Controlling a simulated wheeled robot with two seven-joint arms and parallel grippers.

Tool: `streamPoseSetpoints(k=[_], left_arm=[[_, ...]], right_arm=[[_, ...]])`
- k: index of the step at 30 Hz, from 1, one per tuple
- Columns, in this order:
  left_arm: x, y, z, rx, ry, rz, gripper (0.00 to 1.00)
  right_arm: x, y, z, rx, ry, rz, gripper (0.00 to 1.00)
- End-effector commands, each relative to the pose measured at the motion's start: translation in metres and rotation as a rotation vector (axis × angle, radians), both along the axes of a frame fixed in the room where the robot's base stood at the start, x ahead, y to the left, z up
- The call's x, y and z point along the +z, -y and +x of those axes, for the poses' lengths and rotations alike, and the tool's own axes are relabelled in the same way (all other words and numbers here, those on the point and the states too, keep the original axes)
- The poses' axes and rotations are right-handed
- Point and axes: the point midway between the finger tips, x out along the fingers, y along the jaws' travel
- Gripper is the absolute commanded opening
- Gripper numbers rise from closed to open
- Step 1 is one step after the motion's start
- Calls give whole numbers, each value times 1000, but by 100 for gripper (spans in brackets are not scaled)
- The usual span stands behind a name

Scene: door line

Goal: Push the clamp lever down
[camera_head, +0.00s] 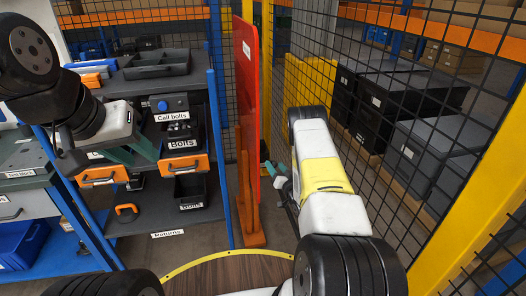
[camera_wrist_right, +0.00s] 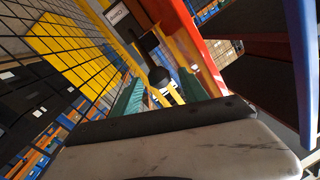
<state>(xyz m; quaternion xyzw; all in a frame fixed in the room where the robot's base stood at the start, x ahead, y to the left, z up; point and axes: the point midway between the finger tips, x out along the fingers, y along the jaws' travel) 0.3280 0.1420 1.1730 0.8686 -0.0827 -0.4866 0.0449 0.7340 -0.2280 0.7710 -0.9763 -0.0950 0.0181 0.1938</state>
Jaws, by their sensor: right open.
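A dark lever-like part with a round black end (camera_wrist_right: 160,77) shows in the right wrist view, in front of a yellow post; it looks like the clamp lever, but I cannot be sure. It lies ahead of my right gripper (camera_wrist_right: 160,95), between its two teal fingers, which are apart and empty. In the head view my right gripper (camera_head: 275,169) is beside the red panel (camera_head: 248,100), partly hidden by my own arm; the lever cannot be made out there. My left gripper (camera_head: 135,154) hangs in front of the shelf, its teal fingers apart with nothing seen between them.
The red panel stands upright in an orange stand (camera_head: 250,205). A shelf at left holds bolt bins (camera_head: 184,148) and a black tray (camera_head: 156,64). A black mesh fence (camera_head: 440,95) with a yellow post (camera_head: 480,200) closes the right side, with dark crates behind it.

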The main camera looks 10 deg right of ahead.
Motion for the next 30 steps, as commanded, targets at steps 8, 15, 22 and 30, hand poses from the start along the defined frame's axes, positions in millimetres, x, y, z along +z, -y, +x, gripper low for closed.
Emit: streamPoseSetpoints(k=[8,15,22,30], left_arm=[[0,0,0,0,0,0,36],[0,0,0,0,0,0,36],[0,0,0,0,0,0,36],[0,0,0,0,0,0,36]], right_arm=[[0,-8,41,0,1,-3,52],[0,-10,51,-1,-1,-1,52],[0,-9,51,-1,-1,-1,40],[0,-9,51,-1,-1,-1,0]])
